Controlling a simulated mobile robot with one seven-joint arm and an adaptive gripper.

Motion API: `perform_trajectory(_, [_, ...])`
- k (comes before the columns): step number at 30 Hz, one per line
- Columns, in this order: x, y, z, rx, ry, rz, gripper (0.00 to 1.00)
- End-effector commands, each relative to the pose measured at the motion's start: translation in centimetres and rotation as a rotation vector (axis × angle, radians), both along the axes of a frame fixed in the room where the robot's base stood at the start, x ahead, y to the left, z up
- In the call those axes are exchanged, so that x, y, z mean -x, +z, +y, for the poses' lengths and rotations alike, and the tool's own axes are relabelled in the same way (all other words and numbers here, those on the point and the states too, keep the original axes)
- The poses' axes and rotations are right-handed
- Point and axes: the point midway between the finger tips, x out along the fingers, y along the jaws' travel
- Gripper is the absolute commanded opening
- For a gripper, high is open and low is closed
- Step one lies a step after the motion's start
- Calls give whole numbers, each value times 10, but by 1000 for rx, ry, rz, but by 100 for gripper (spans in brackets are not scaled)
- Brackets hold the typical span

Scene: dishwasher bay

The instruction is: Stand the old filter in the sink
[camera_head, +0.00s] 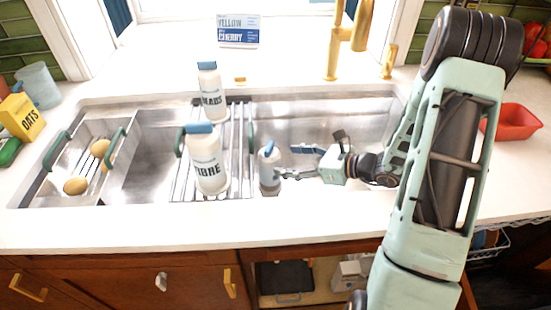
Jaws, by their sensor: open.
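A grey-white cylinder with a blue top (269,168), which looks like the filter, stands upright at the sink's middle, just right of the rack. I cannot read a label on it. The steel sink (335,118) spreads around it. My gripper (284,174) is at the cylinder's right side, low down, with its fingers pointing left. It is open. The fingers are small here, and I cannot tell whether they touch the cylinder. Its base is partly hard to make out.
Two white bottles with blue caps, FIBRE (207,165) and BEADS (211,93), stand on the bar rack (238,140) left of the cylinder. A tray (53,176) holds yellowish items. The gold faucet (343,42) rises behind.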

Motion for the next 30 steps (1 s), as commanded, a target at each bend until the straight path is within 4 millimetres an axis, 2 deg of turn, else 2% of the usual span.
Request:
perform_trajectory(3, [11, 9, -18, 1, -4, 0, 64])
perform_trajectory(9, [21, 16, -32, 0, 0, 0, 64])
perform_trajectory(26, [23, 17, -34, 2, 2, 0, 64])
perform_trajectory(30, [23, 17, -37, 66, 42, -4, 64])
